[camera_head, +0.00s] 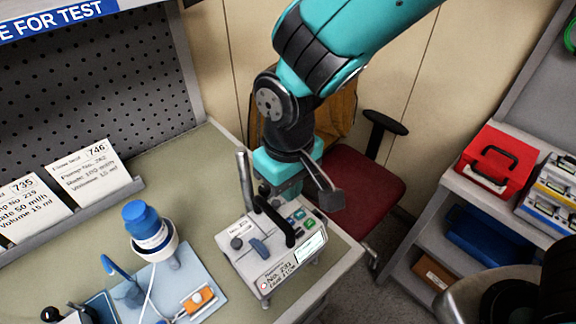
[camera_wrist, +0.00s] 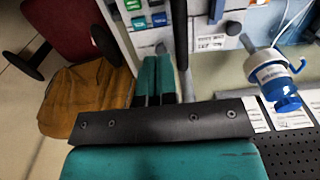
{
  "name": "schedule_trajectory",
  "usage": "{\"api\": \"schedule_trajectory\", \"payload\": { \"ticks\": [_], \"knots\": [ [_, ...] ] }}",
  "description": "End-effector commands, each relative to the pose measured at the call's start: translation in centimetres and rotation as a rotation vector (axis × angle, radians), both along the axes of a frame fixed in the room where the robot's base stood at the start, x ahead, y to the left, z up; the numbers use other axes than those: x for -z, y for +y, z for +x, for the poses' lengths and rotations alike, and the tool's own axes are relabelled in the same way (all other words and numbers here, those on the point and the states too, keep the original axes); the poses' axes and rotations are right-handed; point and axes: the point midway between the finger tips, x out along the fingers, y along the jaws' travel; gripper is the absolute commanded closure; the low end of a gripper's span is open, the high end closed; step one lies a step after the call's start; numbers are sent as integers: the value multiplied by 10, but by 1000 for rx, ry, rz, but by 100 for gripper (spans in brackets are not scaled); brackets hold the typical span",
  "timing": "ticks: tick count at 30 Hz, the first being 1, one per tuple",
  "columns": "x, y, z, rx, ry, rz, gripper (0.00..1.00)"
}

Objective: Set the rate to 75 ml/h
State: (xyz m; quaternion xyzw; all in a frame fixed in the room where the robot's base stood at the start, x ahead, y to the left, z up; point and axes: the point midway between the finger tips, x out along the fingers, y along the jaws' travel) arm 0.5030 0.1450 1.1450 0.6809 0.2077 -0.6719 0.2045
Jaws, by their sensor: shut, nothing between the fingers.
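The infusion pump (camera_head: 250,262) is a pale box near the table's front right corner. Its top has a blue lever, dark knobs, a black handle, green and teal buttons (camera_head: 306,221), and a small pale screen (camera_head: 310,247). My gripper (camera_head: 287,192) is shut and empty, pointing down over the pump's rear, close to the buttons. In the wrist view its teal fingers (camera_wrist: 155,62) lie side by side just below the button block (camera_wrist: 147,14). I cannot tell whether they touch the pump.
A blue-capped bottle (camera_head: 147,226) hangs in a holder left of the pump, and it shows in the wrist view (camera_wrist: 275,78). A blue tray (camera_head: 190,262) holds an orange-clipped tube. Cards (camera_head: 90,178) stand behind. A red chair (camera_head: 365,195) is beyond the table.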

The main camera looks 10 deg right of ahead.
Motion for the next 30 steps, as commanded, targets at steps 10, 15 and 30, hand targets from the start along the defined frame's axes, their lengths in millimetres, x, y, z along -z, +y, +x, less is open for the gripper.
{"api": "schedule_trajectory", "payload": {
  "ticks": [10,15,30],
  "knots": [
    [-44,1,1,0,-2,1,100],
    [-46,0,0,0,0,0,100],
    [-46,0,1,0,-1,1,100]
  ]
}}
